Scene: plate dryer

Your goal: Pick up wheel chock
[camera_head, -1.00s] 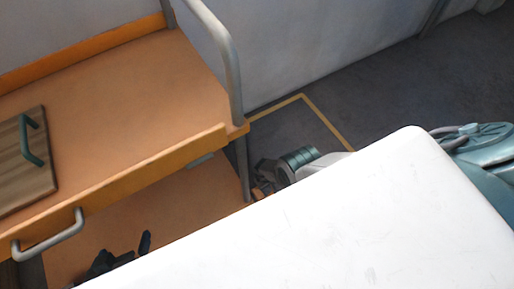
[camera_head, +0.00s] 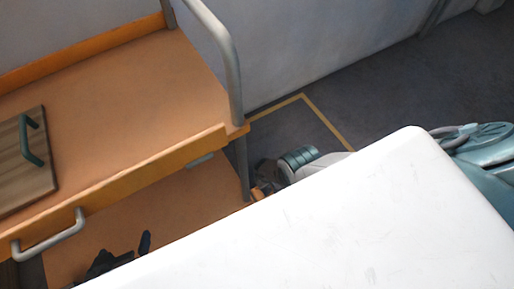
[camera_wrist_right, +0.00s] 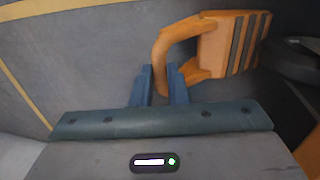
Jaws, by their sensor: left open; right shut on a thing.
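The orange wheel chock (camera_wrist_right: 238,45) shows in the right wrist view, with a ribbed block and a loop handle. My right gripper (camera_wrist_right: 160,82) is shut on the loop handle, with one blue finger on each side of it. I cannot tell whether the chock touches the floor. In the head view only a small orange part of the chock (camera_head: 262,191) shows beside the cart leg, partly hidden by the white surface. My right gripper (camera_head: 265,171) is small and dark there. My left gripper (camera_head: 122,256) is open and empty over the cart's lower shelf.
The orange cart (camera_head: 150,90) stands at left, carrying a wooden board (camera_head: 25,170) with a green handle. A black wheel (camera_wrist_right: 288,62) is right of the chock. A large white surface (camera_head: 340,220) fills the front. Grey floor (camera_head: 400,85) with a yellow line is open behind.

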